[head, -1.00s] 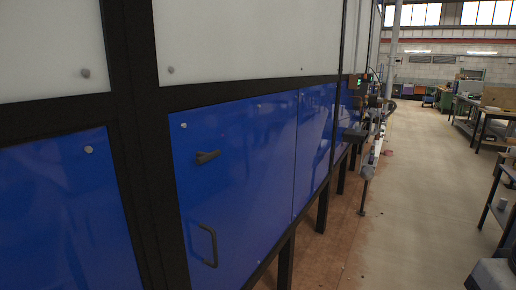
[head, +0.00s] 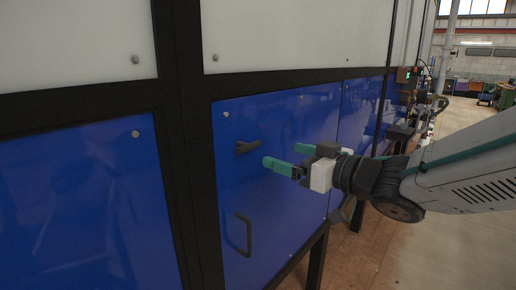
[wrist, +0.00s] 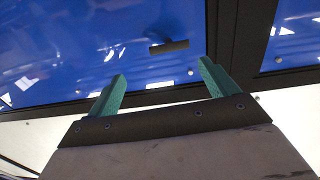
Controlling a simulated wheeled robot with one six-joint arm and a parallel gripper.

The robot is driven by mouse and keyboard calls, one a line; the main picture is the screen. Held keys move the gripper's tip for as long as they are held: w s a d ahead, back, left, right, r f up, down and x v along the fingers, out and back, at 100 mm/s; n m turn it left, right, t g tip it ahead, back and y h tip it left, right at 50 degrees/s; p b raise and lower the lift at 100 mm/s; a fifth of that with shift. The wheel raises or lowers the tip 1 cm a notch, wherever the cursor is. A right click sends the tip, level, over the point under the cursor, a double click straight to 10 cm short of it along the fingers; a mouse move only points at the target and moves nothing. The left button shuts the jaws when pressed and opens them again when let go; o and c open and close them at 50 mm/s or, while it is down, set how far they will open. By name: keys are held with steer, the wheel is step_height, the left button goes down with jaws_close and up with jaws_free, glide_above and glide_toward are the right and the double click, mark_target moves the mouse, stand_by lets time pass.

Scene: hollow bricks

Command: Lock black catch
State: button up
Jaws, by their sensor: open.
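The black catch (head: 247,147) sits near the upper left of a blue door panel (head: 285,200). Its handle lies roughly sideways. In the wrist view the catch (wrist: 169,47) shows beyond the fingertips, between them and nearer the right one. My gripper (head: 286,158) is in front of the door, to the right of the catch in the head view. Its two green fingers (wrist: 160,78) are apart with nothing between them. The gripper does not appear to touch the catch.
A black pull handle (head: 243,234) is lower on the same door. Black frame posts (head: 180,160) and another blue panel (head: 80,200) stand to the left. White panels (head: 280,40) are above. Open floor lies to the right, partly behind my arm.

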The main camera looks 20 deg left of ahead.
mark_target(251, 146)
steer(key=shift+n+g, duration=0.3)
steer(key=shift+g, duration=0.1)
steer(key=x, duration=0.4)
steer(key=s+x, duration=0.1)
steer(key=x, duration=0.2)
steer(key=shift+a+r, duration=0.2)
steer(key=shift+w+a, duration=0.25)
steer(key=shift+a, duration=0.45)
steer(key=c, duration=1.4)
steer(key=shift+a, duration=0.1)
